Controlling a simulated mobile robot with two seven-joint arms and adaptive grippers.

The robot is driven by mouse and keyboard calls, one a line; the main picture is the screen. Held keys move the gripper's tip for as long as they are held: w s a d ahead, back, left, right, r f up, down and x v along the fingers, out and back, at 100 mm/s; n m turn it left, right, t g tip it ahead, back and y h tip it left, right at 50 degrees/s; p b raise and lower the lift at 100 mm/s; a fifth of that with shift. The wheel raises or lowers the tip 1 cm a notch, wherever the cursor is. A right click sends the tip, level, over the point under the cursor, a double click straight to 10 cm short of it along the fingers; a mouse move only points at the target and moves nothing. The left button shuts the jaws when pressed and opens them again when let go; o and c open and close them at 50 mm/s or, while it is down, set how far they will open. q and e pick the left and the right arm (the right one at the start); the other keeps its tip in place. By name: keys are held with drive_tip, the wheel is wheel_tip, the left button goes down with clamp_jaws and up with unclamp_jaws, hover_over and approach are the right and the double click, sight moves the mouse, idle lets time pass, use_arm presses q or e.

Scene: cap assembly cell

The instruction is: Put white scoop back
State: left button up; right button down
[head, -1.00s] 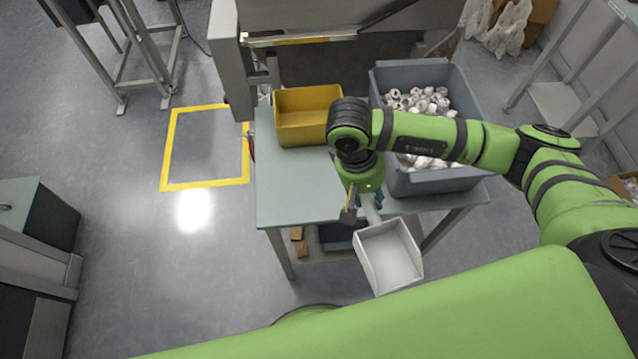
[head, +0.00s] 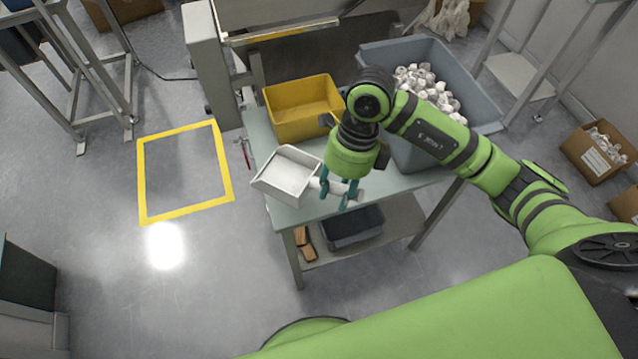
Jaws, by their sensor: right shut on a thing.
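The white scoop (head: 289,173) is a square, open-topped pan with a short handle, and it looks empty. My right gripper (head: 340,196) is shut on its handle. The scoop's pan points left, over the front left part of the grey-green table (head: 312,209). I cannot tell whether the scoop touches the table top. My right arm hides part of the table behind the gripper. My left gripper is not in view.
A yellow bin (head: 303,108) stands at the back left of the table. A grey bin (head: 481,98) with many white caps stands at the right. A dark bin (head: 352,229) sits on the lower shelf. Cardboard boxes (head: 597,152) lie on the floor at right.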

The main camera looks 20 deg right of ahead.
drive_tip(key=m, duration=0.2)
drive_tip(key=m+t, duration=0.1)
drive_tip(key=m, duration=0.1)
drive_tip(key=shift+w+a+f+m+b, duration=0.1)
drive_tip(key=shift+w+m+b, duration=0.1)
drive_tip(key=shift+m+b, duration=0.2)
drive_tip(key=m, duration=0.3)
drive_tip(key=shift+w+t, duration=0.15)
drive_tip(key=shift+t, duration=0.25)
drive_tip(key=shift+m, duration=0.4)
drive_tip(key=x, duration=0.3)
drive_tip(key=d+x, duration=0.1)
drive_tip(key=x, duration=0.2)
drive_tip(key=d+x, duration=0.1)
drive_tip(key=x, duration=0.2)
drive_tip(key=shift+f+p, duration=0.4)
drive_tip(key=shift+f, duration=0.05)
drive_tip(key=c, duration=0.8)
unclamp_jaws()
drive_tip(key=shift+c, duration=0.2)
drive_tip(key=v, duration=1.2)
drive_tip(key=shift+b, duration=0.45)
drive_tip(key=shift+d, duration=0.15)
